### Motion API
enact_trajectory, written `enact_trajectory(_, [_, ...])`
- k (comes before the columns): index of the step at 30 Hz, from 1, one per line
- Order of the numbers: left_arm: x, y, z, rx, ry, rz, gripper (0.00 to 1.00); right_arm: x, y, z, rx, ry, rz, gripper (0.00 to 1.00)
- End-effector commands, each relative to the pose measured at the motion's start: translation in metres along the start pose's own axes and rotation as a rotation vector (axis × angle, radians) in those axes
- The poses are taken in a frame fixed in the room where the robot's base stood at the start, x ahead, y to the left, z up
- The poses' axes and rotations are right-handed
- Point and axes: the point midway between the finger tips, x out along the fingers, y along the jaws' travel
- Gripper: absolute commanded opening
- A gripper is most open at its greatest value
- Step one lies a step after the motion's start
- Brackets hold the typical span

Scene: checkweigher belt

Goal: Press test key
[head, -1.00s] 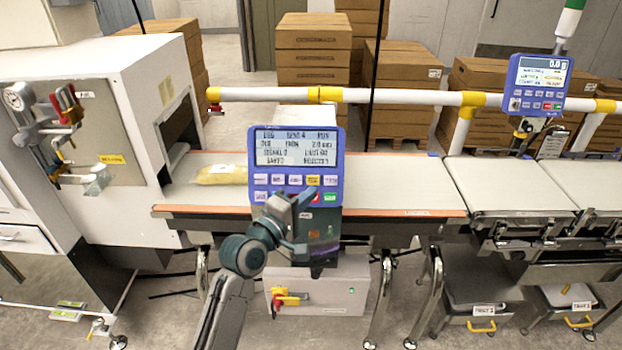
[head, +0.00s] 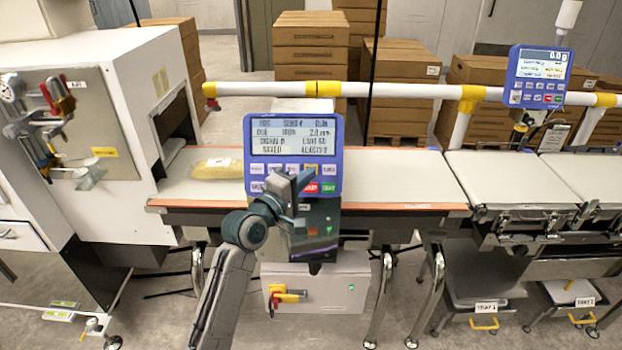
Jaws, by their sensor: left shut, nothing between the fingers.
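The blue control panel (head: 237,150) stands in front of the belt, with a lit screen (head: 293,135) above two rows of keys. The lower row ends with a red key and a green key (head: 328,188). The key labels are too small to read surely, so I cannot tell which is the test key. My right gripper is out of view.
A yellow bag (head: 217,168) lies on the belt (head: 400,175) near the white machine's opening (head: 180,135). A second blue display (head: 538,77) stands at the right on a post. A white rail (head: 400,90) runs behind the belt. A white box (head: 340,290) with a red-yellow switch sits below.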

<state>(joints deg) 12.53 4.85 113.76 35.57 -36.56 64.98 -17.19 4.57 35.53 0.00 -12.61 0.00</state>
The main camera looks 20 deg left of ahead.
Motion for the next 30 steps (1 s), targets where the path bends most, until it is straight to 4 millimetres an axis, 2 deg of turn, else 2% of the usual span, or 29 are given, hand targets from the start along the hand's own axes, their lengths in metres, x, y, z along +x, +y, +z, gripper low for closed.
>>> enact_trajectory(1, [0.005, -0.007, -0.004, 0.001, 0.0, 0.001, 0.0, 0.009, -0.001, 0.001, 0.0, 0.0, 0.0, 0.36])
enact_trajectory(9, [0.02, -0.015, -0.014, 0.001, -0.001, 0.0, 0.0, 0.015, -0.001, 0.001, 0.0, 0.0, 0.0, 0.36])
enact_trajectory(30, [0.021, -0.015, -0.015, 0.001, -0.001, 0.0, 0.0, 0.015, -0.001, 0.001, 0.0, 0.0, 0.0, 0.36])
